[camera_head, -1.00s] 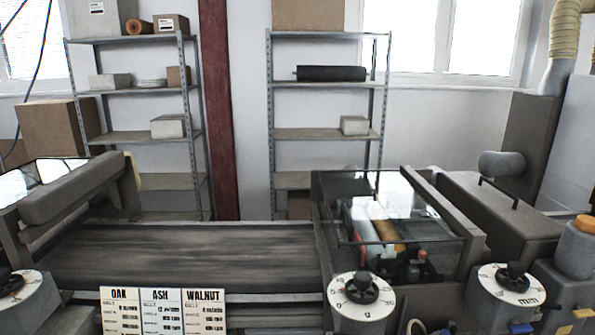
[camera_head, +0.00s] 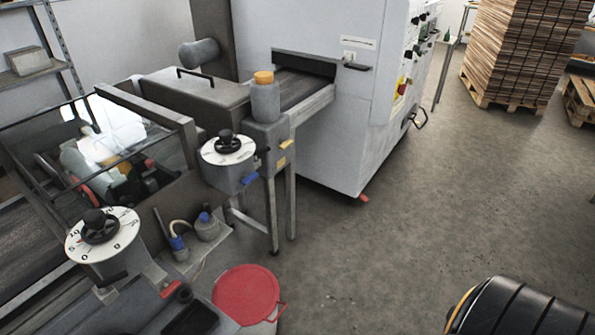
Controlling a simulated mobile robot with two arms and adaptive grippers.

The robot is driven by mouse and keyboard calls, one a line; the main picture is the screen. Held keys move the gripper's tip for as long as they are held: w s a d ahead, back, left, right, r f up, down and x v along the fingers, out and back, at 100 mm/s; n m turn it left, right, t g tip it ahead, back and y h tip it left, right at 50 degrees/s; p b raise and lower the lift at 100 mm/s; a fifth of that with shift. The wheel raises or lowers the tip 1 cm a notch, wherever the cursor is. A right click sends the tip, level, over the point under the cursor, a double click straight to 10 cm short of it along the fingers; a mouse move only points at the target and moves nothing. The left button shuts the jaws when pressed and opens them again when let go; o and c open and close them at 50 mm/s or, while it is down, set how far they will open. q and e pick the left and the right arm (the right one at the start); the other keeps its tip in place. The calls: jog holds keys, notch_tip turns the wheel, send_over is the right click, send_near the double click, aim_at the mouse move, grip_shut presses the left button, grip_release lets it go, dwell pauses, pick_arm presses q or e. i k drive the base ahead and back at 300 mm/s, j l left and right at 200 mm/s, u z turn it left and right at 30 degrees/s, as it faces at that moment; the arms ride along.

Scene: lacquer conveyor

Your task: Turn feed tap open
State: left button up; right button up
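I cannot tell for certain which part is the feed tap. Several small coloured handles show on the machine. A blue handle (camera_head: 250,179) sits below the right white dial (camera_head: 228,149). A red handle (camera_head: 170,288) is below the left white dial (camera_head: 102,234).
A red-lidded bucket (camera_head: 246,292) stands on the floor by the machine. A large grey cabinet (camera_head: 330,110) stands behind. Stacked boards (camera_head: 525,45) are at the back right. The floor between is clear.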

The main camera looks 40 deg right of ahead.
aim_at(247, 180)
jog(key=z, duration=0.85)
